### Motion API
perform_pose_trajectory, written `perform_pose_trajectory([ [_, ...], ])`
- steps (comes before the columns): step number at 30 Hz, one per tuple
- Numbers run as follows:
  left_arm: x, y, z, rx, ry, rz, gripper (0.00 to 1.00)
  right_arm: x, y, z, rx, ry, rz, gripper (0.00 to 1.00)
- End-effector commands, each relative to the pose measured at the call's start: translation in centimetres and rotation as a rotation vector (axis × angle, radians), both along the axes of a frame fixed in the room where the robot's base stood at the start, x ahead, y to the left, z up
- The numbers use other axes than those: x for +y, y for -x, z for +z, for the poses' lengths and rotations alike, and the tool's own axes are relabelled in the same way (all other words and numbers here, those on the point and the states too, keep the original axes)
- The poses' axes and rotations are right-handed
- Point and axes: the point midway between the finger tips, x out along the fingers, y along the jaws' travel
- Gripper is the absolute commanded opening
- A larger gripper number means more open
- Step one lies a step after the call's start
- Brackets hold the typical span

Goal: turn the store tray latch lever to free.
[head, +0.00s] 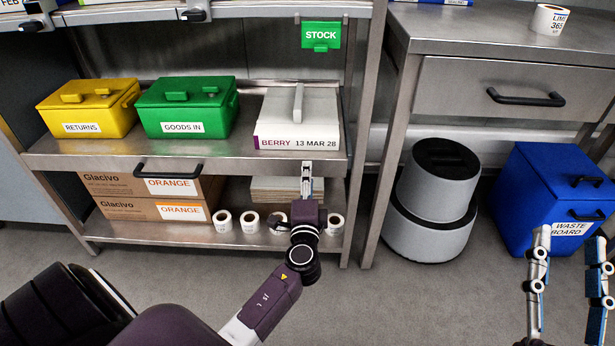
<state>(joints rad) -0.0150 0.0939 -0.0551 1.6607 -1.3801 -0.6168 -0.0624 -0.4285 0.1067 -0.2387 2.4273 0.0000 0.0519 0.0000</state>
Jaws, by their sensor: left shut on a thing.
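The store tray (235,163) is the pull-out metal shelf under the STOCK sign, with a black handle (168,170) on its front edge. Its latch lever (307,167) is at the right part of that edge, mostly hidden by my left gripper. My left gripper (306,182) reaches up from below and is shut on the lever. The lever's exact angle cannot be told. My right gripper (569,250) is open and empty at the lower right, in front of the blue waste board bin (530,190).
On the tray stand a yellow RETURNS box (88,105), a green GOODS IN box (186,105) and a white BERRY box (297,115). Below are ORANGE cartons (120,208) and label rolls (250,222). A grey bin (435,195) stands right. Floor between is clear.

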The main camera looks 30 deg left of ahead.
Motion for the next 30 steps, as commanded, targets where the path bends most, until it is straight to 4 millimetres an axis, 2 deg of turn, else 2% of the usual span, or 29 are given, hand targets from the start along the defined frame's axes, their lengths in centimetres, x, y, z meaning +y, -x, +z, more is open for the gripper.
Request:
perform_pose_trajectory([
  [9, 0.0, 0.0, -0.1, 0.038, -0.058, -0.001, 0.13, 0.0, -0.5, -1.2, 0.057, 0.017, -0.004, 0.4],
  [21, -0.1, 0.0, -0.1, 0.04, -0.062, -0.001, 0.13, 0.0, -0.6, -1.3, 0.061, 0.018, -0.004, 0.4],
  [22, -0.1, 0.0, -0.1, 0.04, -0.062, -0.001, 0.4, 0.0, -0.6, -1.3, 0.061, 0.018, -0.004, 0.4],
  [26, 0.0, 0.0, -0.1, 0.039, -0.063, -0.001, 0.54, 0.0, -0.6, -1.3, 0.061, 0.018, -0.004, 0.4],
  [30, 0.0, 0.0, -0.1, 0.039, -0.062, -0.001, 0.55, 0.0, -0.6, -1.2, 0.061, 0.018, -0.004, 0.4],
])
